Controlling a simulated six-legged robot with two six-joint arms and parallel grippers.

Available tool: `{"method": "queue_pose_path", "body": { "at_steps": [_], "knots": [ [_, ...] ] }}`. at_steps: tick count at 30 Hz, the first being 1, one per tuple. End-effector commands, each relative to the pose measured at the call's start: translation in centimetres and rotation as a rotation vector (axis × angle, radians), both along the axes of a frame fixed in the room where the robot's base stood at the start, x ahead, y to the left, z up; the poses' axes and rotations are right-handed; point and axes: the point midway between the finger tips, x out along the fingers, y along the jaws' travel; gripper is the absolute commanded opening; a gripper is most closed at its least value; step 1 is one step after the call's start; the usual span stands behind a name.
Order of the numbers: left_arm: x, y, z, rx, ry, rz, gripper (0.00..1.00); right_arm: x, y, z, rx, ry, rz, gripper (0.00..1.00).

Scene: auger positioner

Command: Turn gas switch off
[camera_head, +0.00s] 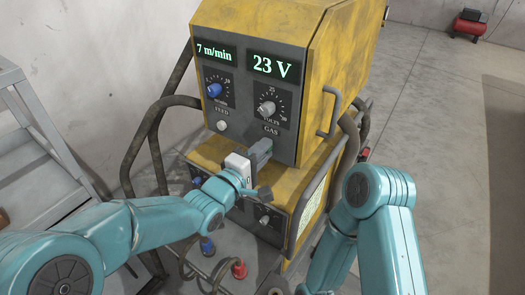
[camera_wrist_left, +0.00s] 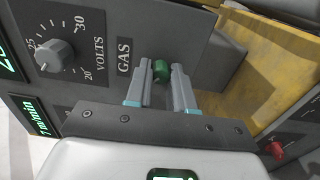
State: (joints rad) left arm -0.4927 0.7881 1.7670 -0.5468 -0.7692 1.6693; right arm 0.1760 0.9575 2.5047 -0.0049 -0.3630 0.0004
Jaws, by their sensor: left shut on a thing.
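The gas switch (camera_wrist_left: 161,70) is a small green knob beside the GAS label on the grey front panel of the yellow welding machine (camera_head: 330,70). My left gripper (camera_wrist_left: 163,76) is shut on it, with one finger on each side of the knob in the left wrist view. In the head view my left gripper (camera_head: 262,148) reaches the panel just below the GAS label and hides the switch. My right arm shows at the right of the head view, but its gripper is not in view.
The volts knob (camera_head: 267,108) and blue feed knob (camera_head: 214,90) sit above the GAS label. Displays read 7 m/min and 23 V. Black hoses (camera_head: 150,135) loop at the machine's left. A grey metal stair (camera_head: 40,130) stands at left. Open floor lies right.

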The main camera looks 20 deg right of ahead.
Motion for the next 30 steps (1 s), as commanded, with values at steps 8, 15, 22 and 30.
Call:
{"method": "queue_pose_path", "body": {
  "at_steps": [8, 15, 22, 30],
  "knots": [
    [0.0, 0.0, -0.1, 0.002, 0.002, 0.0, 0.48, 0.0, 0.0, 0.0, 0.0, 0.0, 0.0, 0.43],
    [-0.5, 0.8, 0.0, 0.001, 0.0, 0.001, 0.48, 0.0, 0.0, -0.1, 0.0, 0.0, 0.0, 0.43],
    [-3.7, 5.0, -0.1, 0.001, 0.001, 0.003, 0.48, 0.0, 0.0, -0.6, 0.0, 0.0, 0.0, 0.43],
    [-7.9, 10.3, -0.1, 0.002, 0.002, 0.003, 0.48, 0.0, 0.0, -1.0, 0.0, 0.0, 0.0, 0.43]
  ]
}}
